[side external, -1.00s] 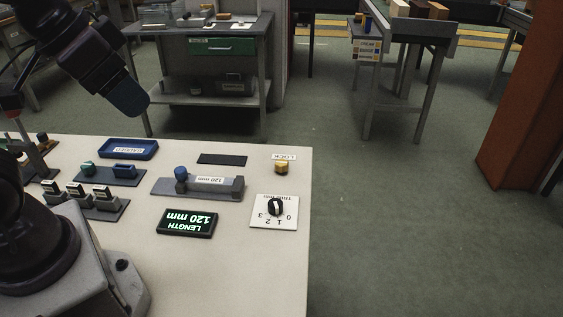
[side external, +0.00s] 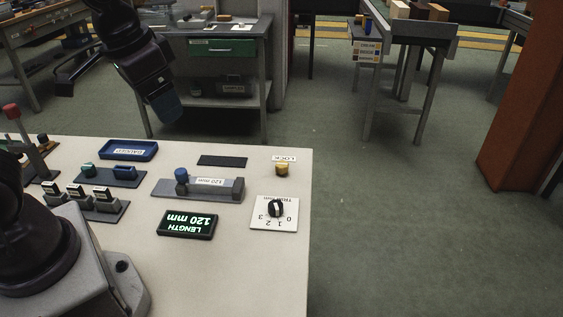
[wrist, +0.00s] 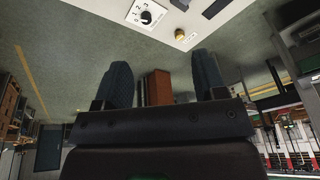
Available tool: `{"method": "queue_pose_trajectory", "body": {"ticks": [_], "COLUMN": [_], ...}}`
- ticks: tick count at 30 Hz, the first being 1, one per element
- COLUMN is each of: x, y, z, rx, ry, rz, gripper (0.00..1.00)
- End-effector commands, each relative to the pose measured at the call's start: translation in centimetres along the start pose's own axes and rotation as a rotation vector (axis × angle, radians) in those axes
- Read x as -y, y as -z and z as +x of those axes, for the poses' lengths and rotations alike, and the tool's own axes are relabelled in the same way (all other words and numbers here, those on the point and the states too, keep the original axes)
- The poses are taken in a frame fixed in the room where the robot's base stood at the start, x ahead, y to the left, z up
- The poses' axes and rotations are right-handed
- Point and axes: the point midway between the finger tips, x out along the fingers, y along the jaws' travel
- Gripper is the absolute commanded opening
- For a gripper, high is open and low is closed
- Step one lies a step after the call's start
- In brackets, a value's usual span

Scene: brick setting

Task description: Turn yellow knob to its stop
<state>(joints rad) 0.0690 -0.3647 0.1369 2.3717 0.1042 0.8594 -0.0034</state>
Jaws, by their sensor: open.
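The yellow knob (side external: 282,169) stands at the right back of the white bench, just in front of a label that reads LOCK. It also shows in the wrist view (wrist: 180,34), near the top, well beyond my fingers. My gripper (wrist: 160,82) has its two dark blue fingers spread apart with nothing between them. In the side view my gripper (side external: 164,108) hangs in the air above the back of the bench, left of and well apart from the knob.
In front of the yellow knob is a white dial plate (side external: 287,222) with a black knob (side external: 276,208). A grey slide fixture (side external: 213,188), a display reading LENGTH 120 mm (side external: 187,222), and a blue tray (side external: 129,150) lie to the left. The bench ends just right of the knob.

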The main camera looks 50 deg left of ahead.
Motion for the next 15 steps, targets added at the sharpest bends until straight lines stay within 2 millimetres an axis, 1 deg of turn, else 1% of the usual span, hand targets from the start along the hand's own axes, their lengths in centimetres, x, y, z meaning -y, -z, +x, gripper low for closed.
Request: {"method": "queue_pose_trajectory", "body": {"ticks": [1, 5, 6, 8, 9, 11, 12, 14, 15], "x": [1.4, 5.8, 7.2, 9.2, 10.6, 12.4, 13.4, 14.6, 15.1], "y": [1.9, 7.2, 9.0, 11.6, 13.4, 16.2, 18.1, 20.9, 22.7], "z": [1.3, 4.0, 4.9, 6.2, 7.0, 8.1, 8.9, 10.0, 10.8], "rx": [0.01, -0.04, -0.066, -0.111, -0.145, -0.201, -0.241, -0.301, -0.342], "ry": [0.047, 0.196, 0.247, 0.323, 0.373, 0.443, 0.485, 0.538, 0.564], "rz": [0.001, 0.014, 0.025, 0.048, 0.072, 0.121, 0.162, 0.238, 0.299], "gripper": [0.65, 0.65, 0.65, 0.65, 0.65, 0.65, 0.65, 0.65, 0.65]}}
